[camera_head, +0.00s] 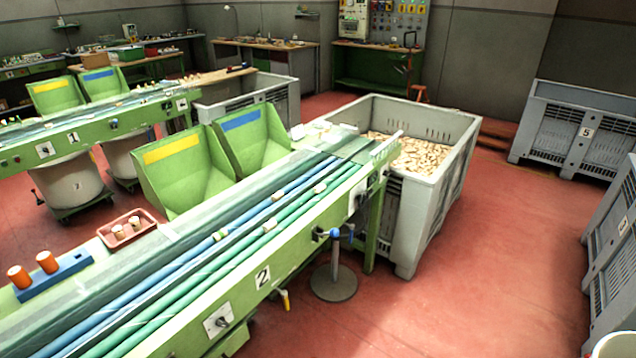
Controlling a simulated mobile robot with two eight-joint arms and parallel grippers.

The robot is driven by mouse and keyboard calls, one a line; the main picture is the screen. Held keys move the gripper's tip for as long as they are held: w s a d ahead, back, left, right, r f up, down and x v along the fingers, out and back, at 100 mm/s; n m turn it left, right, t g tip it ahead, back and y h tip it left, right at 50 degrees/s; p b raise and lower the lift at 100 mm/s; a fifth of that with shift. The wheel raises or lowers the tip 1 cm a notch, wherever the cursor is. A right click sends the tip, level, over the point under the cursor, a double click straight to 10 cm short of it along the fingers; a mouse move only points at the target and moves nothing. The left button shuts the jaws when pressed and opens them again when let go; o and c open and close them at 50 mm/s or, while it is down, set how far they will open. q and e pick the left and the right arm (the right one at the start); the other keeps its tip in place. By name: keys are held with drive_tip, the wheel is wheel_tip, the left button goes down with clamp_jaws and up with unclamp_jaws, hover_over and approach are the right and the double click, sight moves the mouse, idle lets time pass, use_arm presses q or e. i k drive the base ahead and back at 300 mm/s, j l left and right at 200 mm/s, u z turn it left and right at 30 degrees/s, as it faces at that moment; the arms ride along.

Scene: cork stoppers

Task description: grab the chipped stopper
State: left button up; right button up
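Several small pale stoppers lie along the blue and green belts of the green conveyor (250,290) marked 2. One stopper (320,188) is toward the far end, another (277,195) is a little nearer, and others (269,225) lie mid-belt. Two larger-looking corks (118,231) sit in a small red tray (104,238) on the conveyor's left side. At this size I cannot tell which stopper is chipped. Neither of my grippers is in view.
Green chutes with a yellow label (170,150) and a blue label (241,122) stand behind the conveyor. A grey crate (440,190) full of corks is at its far end. Orange cylinders (47,262) stand on a blue holder at left.

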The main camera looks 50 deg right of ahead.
sight(320, 188)
drive_tip(key=i+l, duration=0.1)
drive_tip(key=l, duration=0.4)
drive_tip(key=i+l, duration=0.1)
drive_tip(key=l, duration=0.45)
drive_tip(key=i+l, duration=0.15)
drive_tip(key=l, duration=0.35)
drive_tip(key=i+l, duration=0.1)
drive_tip(key=l, duration=0.4)
drive_tip(key=i+l+u, duration=0.1)
drive_tip(key=l, duration=0.45)
